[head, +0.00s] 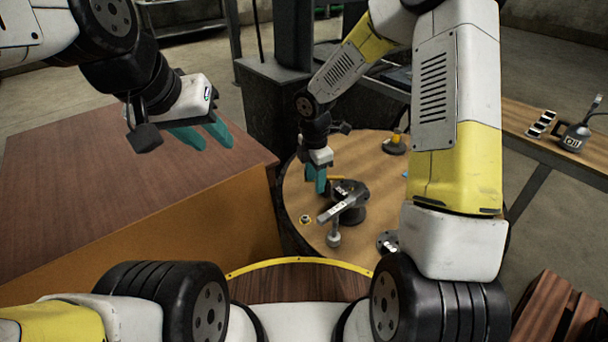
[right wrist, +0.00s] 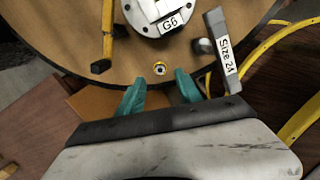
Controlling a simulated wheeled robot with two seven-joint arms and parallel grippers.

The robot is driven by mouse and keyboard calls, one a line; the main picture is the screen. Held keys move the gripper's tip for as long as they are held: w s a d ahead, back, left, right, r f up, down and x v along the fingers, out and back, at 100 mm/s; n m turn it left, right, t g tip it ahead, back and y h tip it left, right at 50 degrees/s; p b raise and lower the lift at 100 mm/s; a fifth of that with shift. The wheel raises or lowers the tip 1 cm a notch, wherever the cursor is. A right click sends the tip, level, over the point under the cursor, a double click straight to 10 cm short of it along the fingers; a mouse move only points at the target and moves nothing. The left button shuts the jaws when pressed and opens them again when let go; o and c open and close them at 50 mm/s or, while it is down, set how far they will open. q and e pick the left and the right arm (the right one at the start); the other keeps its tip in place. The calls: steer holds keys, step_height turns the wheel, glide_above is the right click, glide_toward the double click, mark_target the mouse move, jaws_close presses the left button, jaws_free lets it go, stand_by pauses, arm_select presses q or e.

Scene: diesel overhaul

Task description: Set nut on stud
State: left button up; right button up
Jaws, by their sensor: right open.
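A pale round part labelled G6 (right wrist: 152,12) stands beyond the nut. I cannot make out the stud. My left gripper (head: 217,147) is open and empty over the brown box at left.
The round table (head: 297,193) has a yellow rail (head: 300,260) in front. A brown box (head: 120,190) stands left; a side table (head: 535,125) stands right.

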mark_target(305, 219)
steer(key=shift+w+a+f+n+g, duration=0.1)
steer(key=shift+a+f+n, duration=0.4)
steer(key=shift+f, duration=1.95)
steer(key=shift+s+a+f+n+g, duration=0.1)
steer(key=shift+a+f+n, duration=0.35)
steer(key=shift+f, duration=2.05)
steer(key=shift+w+a+f+n+g, duration=0.1)
steer(key=shift+a+f+n, duration=0.4)
steer(key=shift+f, duration=1.95)
jaws_close()
